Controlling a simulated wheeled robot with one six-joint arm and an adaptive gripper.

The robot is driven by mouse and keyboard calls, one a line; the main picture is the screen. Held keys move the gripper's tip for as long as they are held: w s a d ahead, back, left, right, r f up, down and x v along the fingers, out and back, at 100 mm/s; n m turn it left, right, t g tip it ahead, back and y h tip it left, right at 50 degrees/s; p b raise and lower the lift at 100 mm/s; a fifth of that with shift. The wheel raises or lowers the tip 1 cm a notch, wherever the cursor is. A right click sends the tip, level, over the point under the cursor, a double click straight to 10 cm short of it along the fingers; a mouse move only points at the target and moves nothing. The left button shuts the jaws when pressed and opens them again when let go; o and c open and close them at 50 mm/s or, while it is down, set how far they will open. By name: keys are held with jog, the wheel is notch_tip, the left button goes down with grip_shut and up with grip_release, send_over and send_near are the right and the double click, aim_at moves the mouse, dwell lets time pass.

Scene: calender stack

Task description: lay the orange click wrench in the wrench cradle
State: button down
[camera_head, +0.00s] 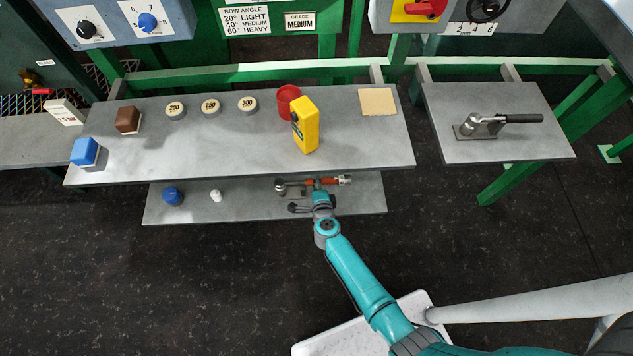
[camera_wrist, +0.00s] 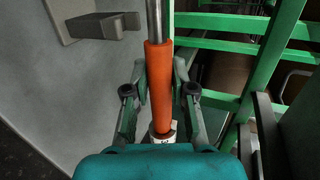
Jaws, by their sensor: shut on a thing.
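The orange click wrench (camera_head: 330,181) is at the lower shelf in the head view, its length running left to right. My gripper (camera_head: 319,190) is shut on its orange handle. In the wrist view the handle (camera_wrist: 159,85) stands between my gripper's two fingers (camera_wrist: 160,72), with the steel shaft running up out of frame and a pale end near the palm. A grey bracket (camera_wrist: 98,27) juts from the grey surface at upper left, beside the wrench and apart from it. It may be part of the wrench cradle; I cannot tell. Contact between wrench and shelf is unclear.
The lower shelf (camera_head: 245,212) also holds a blue knob-like piece (camera_head: 172,196) and a small white piece (camera_head: 216,196). The upper shelf (camera_head: 220,150) above carries a yellow device (camera_head: 305,127), a red cup (camera_head: 288,98) and several blocks and discs. Green frame bars (camera_wrist: 235,50) stand right of the wrench.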

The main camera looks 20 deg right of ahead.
jog(key=shift+f, duration=1.5)
dwell(1.2)
jog(key=shift+c, duration=1.2)
grip_release()
jog(key=shift+v, duration=4)
